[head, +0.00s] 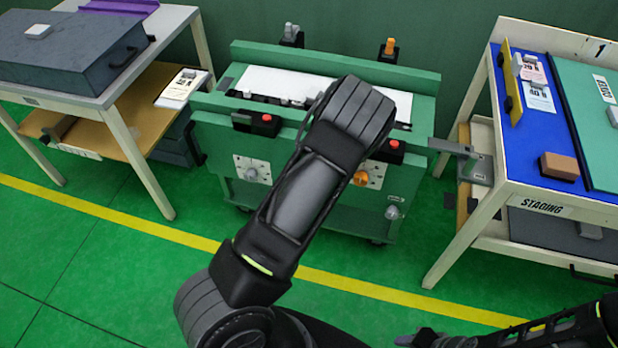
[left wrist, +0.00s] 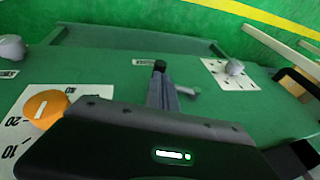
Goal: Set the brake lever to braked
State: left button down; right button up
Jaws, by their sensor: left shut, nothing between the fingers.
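The green cart (head: 220,135) stands in front of me. My left arm reaches over its middle in the head view and hides my left gripper there. In the left wrist view, the left gripper (left wrist: 162,85) is shut and empty, its fingers over the green front panel. A short grey lever with a rounded end (left wrist: 187,91) shows right beside the fingers; it looks like the brake lever. I cannot tell whether they touch, or which way the lever is set. My right gripper (head: 428,338) is at the bottom edge of the head view; its fingers are unclear.
The front panel has an orange knob (head: 361,178) on a dial, a grey knob (head: 250,173) and another grey knob (head: 392,212). Red buttons (head: 267,118) sit above. A staging table (head: 540,208) stands right, a grey table (head: 120,100) left. The floor in front is clear.

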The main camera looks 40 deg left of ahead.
pick_arm(q)
notch_tip(320, 180, down, 5)
jog(key=m+g+y+b, duration=0.1)
jog(key=y+b, duration=0.4)
jog(key=b, duration=0.2)
jog(key=shift+w+r+b, duration=0.1)
jog(key=shift+b, duration=0.3)
jog(key=shift+r+p, duration=0.4)
jog(key=shift+p, duration=0.05)
jog(key=shift+r, duration=0.1)
jog(key=shift+r+p, duration=0.45)
jog(key=shift+r, duration=0.25)
jog(key=shift+r, duration=0.1)
